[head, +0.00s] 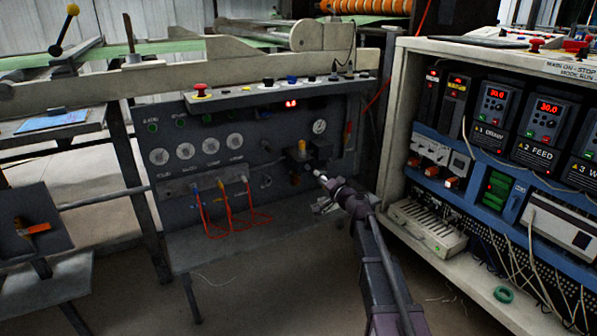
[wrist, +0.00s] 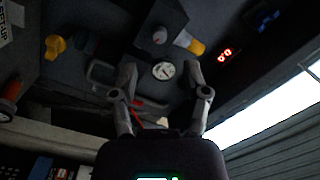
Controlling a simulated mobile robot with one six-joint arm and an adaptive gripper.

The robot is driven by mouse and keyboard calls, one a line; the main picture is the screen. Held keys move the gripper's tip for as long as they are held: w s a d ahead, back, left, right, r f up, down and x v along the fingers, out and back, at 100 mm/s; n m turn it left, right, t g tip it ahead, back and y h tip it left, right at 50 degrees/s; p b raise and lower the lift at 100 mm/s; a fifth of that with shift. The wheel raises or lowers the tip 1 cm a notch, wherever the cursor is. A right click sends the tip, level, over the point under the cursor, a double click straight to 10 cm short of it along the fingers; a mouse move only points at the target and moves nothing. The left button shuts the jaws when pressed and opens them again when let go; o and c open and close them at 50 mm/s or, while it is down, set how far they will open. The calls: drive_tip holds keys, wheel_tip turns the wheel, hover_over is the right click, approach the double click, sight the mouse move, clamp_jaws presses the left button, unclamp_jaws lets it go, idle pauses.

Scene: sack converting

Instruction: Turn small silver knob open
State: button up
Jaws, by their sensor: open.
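My gripper (head: 324,181) is at the end of my arm, in front of the right part of the grey control panel (head: 180,190) in the head view. In the wrist view my gripper (wrist: 157,76) is open, its two fingers apart with nothing held between them. A small silvery knob (head: 266,181) seems to sit on the panel left of my gripper, but it is too small to be sure of. A round white gauge (head: 319,126) is on the panel above my gripper; it also shows beyond the fingertips in the wrist view (wrist: 163,70).
A dark block with a yellow knob (head: 301,145) juts from the panel close to my gripper. Orange hoses (head: 230,215) loop below several white dials (head: 210,146). An open electrical cabinet (head: 397,150) stands at the right. A red mushroom button (head: 200,89) is on the ledge above.

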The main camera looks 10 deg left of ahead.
sight(308, 169)
drive_tip(key=shift+x, duration=3.15)
drive_tip(key=shift+c, duration=0.2)
clamp_jaws()
